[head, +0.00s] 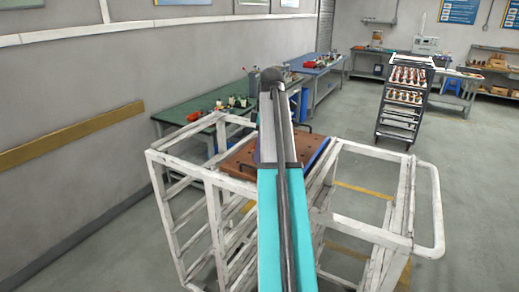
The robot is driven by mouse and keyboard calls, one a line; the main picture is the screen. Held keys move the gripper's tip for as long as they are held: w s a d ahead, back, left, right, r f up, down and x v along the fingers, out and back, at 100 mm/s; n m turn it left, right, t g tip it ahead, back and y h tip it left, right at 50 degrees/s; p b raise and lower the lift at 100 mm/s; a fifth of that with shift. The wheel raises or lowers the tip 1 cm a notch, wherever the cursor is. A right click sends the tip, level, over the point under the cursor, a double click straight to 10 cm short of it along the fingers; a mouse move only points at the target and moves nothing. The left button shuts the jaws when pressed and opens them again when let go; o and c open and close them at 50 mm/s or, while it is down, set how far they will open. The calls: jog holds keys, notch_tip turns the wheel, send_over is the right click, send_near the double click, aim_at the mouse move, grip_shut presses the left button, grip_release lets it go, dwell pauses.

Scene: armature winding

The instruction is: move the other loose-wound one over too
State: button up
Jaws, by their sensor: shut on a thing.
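My arm reaches straight ahead over a white cart (180,163), and its far end hides what lies behind it. My gripper does not show, nor does anything it may hold. A brown board with holes (240,160) lies on the cart, partly covered by my arm. I cannot make out an armature on its visible part. Several copper-coloured armatures stand on the upper shelves of a dark rack trolley (393,127) at the right. They are too small to tell which are loose-wound.
A green-topped bench (180,113) with several small parts stands along the left wall beyond the cart. A blue-topped bench (325,66) stands farther back. The cart's rails and handle (437,210) surround the board. Open floor (340,120) lies between cart and trolley.

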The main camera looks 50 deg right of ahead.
jog(key=shift+f, duration=0.8)
dwell(0.5)
jog(key=o, duration=1.6)
jog(key=shift+s+f, duration=0.1)
jog(key=shift+f, duration=0.05)
jog(key=shift+r, duration=0.2)
